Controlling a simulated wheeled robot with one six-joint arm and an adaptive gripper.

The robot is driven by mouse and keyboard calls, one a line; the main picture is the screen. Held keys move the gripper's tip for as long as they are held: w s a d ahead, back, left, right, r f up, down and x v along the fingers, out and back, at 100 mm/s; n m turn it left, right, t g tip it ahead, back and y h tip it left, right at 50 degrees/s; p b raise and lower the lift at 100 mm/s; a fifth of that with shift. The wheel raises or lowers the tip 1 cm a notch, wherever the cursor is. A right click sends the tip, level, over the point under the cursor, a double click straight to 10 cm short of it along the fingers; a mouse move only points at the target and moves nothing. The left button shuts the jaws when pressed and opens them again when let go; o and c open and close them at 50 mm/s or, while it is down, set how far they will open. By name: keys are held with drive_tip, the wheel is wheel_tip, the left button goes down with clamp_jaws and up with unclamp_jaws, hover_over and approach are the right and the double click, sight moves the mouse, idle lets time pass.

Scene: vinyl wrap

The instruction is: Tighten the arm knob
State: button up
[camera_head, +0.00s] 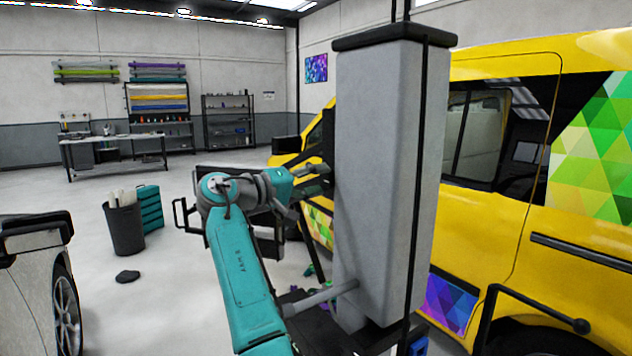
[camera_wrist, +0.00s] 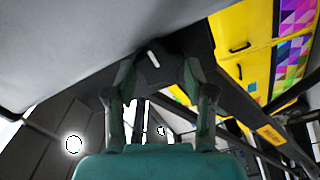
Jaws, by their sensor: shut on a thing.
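The arm knob (camera_wrist: 153,70) is black with a short white mark, and shows at the top middle of the wrist view. It sits on a dark beam (camera_wrist: 232,98) that slants down to the right. My gripper (camera_wrist: 156,78) has one teal finger on each side of the knob and is shut on it. In the head view my gripper (camera_head: 318,178) reaches right toward a dark upright part beside the yellow van. The knob cannot be made out in the head view, and a tall grey column hides what lies behind it.
The yellow van (camera_head: 490,225) with coloured wrap patches stands close on the right. A pale car (camera_head: 28,275) is at the left edge. A black bin (camera_head: 124,232) and teal drawers (camera_head: 150,208) stand on the floor. Open floor lies toward the workbench (camera_head: 112,138).

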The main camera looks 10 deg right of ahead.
idle(0.3)
drive_tip(key=o, duration=1.1)
drive_tip(key=shift+o, duration=0.2)
drive_tip(key=v, duration=1.2)
drive_tip(key=shift+s, duration=0.1)
